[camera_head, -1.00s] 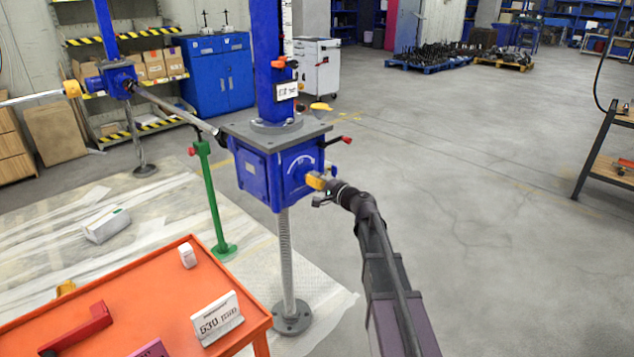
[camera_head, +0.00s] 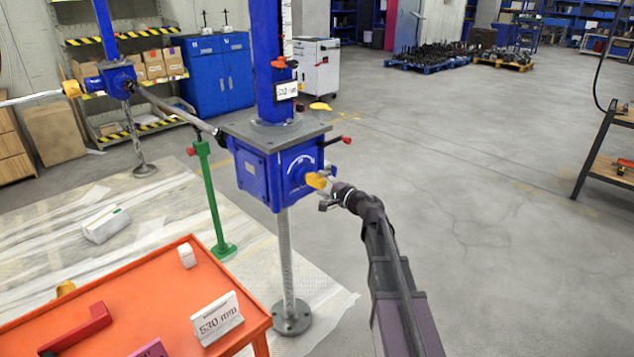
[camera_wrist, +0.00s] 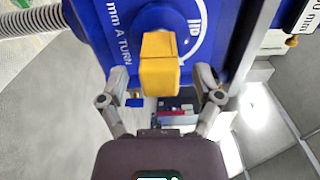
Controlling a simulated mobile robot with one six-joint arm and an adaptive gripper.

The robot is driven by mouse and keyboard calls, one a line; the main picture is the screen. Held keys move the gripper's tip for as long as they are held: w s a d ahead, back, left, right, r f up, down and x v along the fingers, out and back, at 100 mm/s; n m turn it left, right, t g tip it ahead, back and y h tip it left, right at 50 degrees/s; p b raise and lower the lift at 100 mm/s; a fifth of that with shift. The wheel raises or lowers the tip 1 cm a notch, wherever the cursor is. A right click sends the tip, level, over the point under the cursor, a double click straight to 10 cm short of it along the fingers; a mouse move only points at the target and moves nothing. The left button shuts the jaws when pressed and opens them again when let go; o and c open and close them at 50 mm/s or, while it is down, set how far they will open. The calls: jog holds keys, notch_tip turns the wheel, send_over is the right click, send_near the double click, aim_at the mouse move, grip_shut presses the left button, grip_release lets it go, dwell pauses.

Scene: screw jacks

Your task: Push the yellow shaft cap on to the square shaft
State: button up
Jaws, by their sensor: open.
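The yellow shaft cap (camera_head: 316,180) sits at the shaft boss on the right face of the blue screw jack (camera_head: 262,176). The square shaft itself is hidden behind the cap. My gripper (camera_head: 333,192) is just right of the cap in the head view. In the wrist view the cap (camera_wrist: 159,64) is in the middle, against the blue jack face (camera_wrist: 165,20). My gripper (camera_wrist: 161,84) is open there, with one finger on each side and visible gaps to the cap. How far the cap is on the shaft cannot be told.
A red-knobbed lever (camera_head: 338,141) sticks out above my gripper. A green stand (camera_head: 211,205) is left of the jack's threaded spindle (camera_head: 287,255). An orange table (camera_head: 130,300) with a "530 mm" sign (camera_head: 217,318) fills the lower left.

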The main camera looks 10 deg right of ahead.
jog(key=v, duration=0.9)
dwell(0.6)
jog(key=s+a+f+n+g+h, duration=0.2)
jog(key=s+a+f+n+g, duration=0.65)
jog(key=s+f, duration=0.2)
jog(key=s+d+f+n+g+h, duration=0.1)
jog(key=s+d+f+g+h, duration=0.25)
jog(key=s, duration=0.35)
jog(key=s+d+f+n+g+h, duration=0.2)
jog(key=s+f+g+h, duration=0.15)
jog(key=s+h, duration=0.2)
notch_tip(320, 180, up, 20)
jog(key=p, duration=2.1)
jog(key=shift+s+a+t, duration=0.3)
jog(key=shift+t, duration=0.15)
